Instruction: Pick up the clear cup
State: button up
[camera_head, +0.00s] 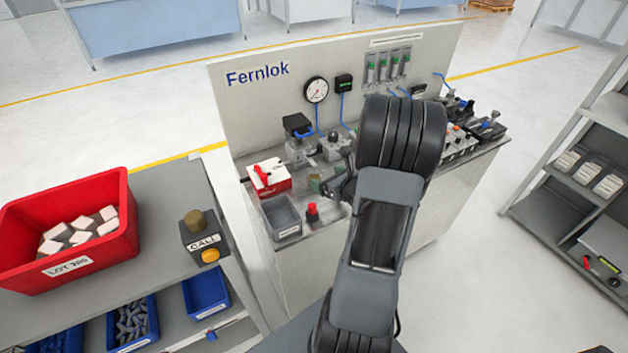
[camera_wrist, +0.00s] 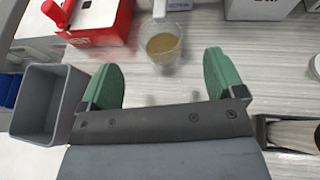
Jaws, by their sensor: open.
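The clear cup (camera_wrist: 163,40) stands upright on the bench in the wrist view, with brownish contents in its lower part. In the head view it is small and partly lost beside my gripper (camera_head: 340,187). In the wrist view my gripper (camera_wrist: 162,68) has its two green fingers spread wide, with nothing between them. The cup is just beyond the fingertips, roughly centred on the gap. I cannot tell the exact distance to it.
A grey bin (camera_wrist: 22,108) stands left of my fingers. A red-and-white box (camera_wrist: 98,20) is close left of the cup. The Fernlok back panel (camera_head: 260,110) rises behind the bench. A red lot bin (camera_head: 75,262) and call button box (camera_head: 204,240) are on the left shelf.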

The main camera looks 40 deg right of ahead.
aim_at(309, 171)
jog(key=shift+p+x, duration=0.6)
jog(key=shift+x, duration=3.1)
jog(key=c, duration=1)
